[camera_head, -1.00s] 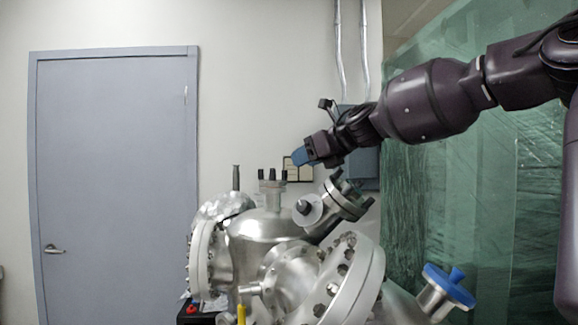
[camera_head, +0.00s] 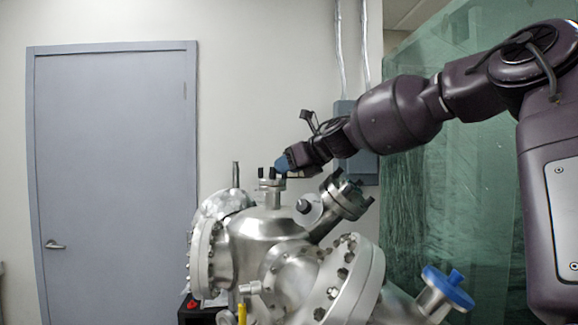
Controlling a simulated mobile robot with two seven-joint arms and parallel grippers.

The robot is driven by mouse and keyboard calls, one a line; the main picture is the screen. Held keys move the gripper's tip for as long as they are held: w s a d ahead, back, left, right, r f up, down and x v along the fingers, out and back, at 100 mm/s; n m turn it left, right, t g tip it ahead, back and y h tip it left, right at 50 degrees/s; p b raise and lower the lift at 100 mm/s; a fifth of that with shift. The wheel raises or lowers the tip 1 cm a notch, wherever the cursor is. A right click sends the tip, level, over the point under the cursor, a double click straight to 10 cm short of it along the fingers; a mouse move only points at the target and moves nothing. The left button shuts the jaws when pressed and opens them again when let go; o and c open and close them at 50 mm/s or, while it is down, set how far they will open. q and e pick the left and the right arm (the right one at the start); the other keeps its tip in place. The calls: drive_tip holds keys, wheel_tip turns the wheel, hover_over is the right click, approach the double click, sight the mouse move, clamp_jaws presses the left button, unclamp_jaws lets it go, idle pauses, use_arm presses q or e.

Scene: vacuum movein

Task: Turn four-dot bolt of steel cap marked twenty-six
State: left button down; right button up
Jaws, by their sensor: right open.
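A steel vacuum chamber (camera_head: 262,228) with several bolted flanges stands in the lower middle of the head view. A small steel cap (camera_head: 269,184) with dark upright bolts tops its upper neck. My right gripper (camera_head: 281,165) has blue fingertips and is open, right beside the cap's bolts at its upper right. I cannot tell whether it touches a bolt. The number and dot marks are too small to read, and the gripper hides part of the cap's right side. My left gripper is not in view.
An angled flange (camera_head: 345,196) with dark bolts rises just below my right forearm. A large bolted flange (camera_head: 355,284) and a blue-capped port (camera_head: 448,287) are at the lower right. A grey door (camera_head: 115,180) is at left, with free air above the cap.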

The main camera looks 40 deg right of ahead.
clamp_jaws()
drive_tip(key=shift+d+n+y, duration=0.1)
drive_tip(key=shift+n+y, duration=0.2)
drive_tip(key=shift+y, duration=0.2)
drive_tip(key=shift+w+d+f+n+g+y, duration=0.15)
drive_tip(key=shift+n+g+y, duration=0.85)
drive_tip(key=shift+n+y, duration=0.55)
drive_tip(key=shift+w+d+r+n+g+y, duration=0.1)
drive_tip(key=shift+d+n+g+y, duration=0.1)
drive_tip(key=shift+n+g+y, duration=1.1)
drive_tip(key=shift+w+d+f+n+g+y, duration=0.15)
drive_tip(key=shift+n+g+y, duration=0.55)
drive_tip(key=shift+n+y, duration=1.1)
drive_tip(key=shift+r+n+g, duration=0.15)
drive_tip(key=shift+n+g, duration=0.15)
drive_tip(key=shift+n, duration=0.25)
